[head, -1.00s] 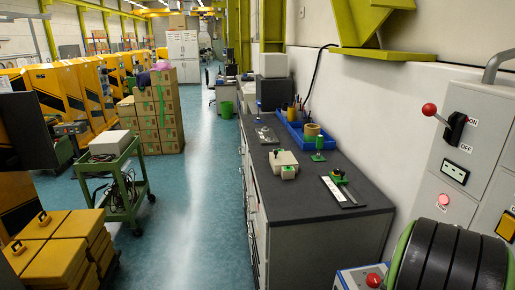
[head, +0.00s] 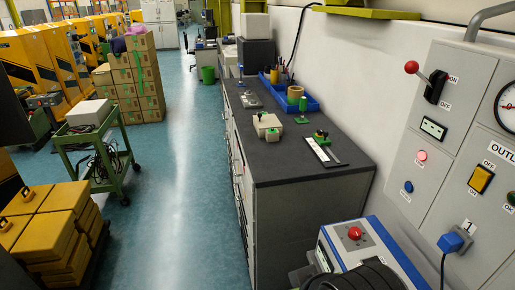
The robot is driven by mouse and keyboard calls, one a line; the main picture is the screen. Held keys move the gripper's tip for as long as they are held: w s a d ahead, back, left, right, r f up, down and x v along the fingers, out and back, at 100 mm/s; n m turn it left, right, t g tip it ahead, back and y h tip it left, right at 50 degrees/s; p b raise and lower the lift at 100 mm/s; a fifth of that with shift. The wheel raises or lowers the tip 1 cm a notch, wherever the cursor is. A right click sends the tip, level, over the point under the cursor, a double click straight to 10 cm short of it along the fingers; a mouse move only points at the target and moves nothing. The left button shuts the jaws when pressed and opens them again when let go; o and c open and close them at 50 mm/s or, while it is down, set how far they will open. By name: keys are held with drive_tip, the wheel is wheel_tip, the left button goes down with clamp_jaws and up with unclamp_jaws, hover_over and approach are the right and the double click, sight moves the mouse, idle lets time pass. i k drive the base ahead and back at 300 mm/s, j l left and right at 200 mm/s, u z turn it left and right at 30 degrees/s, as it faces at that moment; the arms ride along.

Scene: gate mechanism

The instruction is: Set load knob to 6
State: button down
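No knob with a readable "load" label shows in the head view. A blue and white box-shaped device (head: 378,240) stands at the lower right, with a red round control (head: 354,233) on its light top face. A dark ribbed rounded shape covers part of its near side. A grey control panel (head: 440,160) on the right wall carries a red-balled lever (head: 411,67) beside ON and OFF marks, a yellow switch (head: 481,180) and a dial gauge (head: 509,106) cut by the picture edge. My gripper is not in view.
A dark-topped workbench (head: 300,165) with a blue tray (head: 290,97) and small tools runs along the wall. A green trolley (head: 95,145), yellow cases (head: 40,235) and stacked cartons (head: 128,85) stand at the left. The blue floor (head: 185,190) between is clear.

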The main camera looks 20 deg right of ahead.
sight(355, 233)
drive_tip(key=k+j+z, duration=0.1)
drive_tip(key=z, duration=1.65)
drive_tip(key=k+j, duration=0.05)
drive_tip(key=j, duration=0.05)
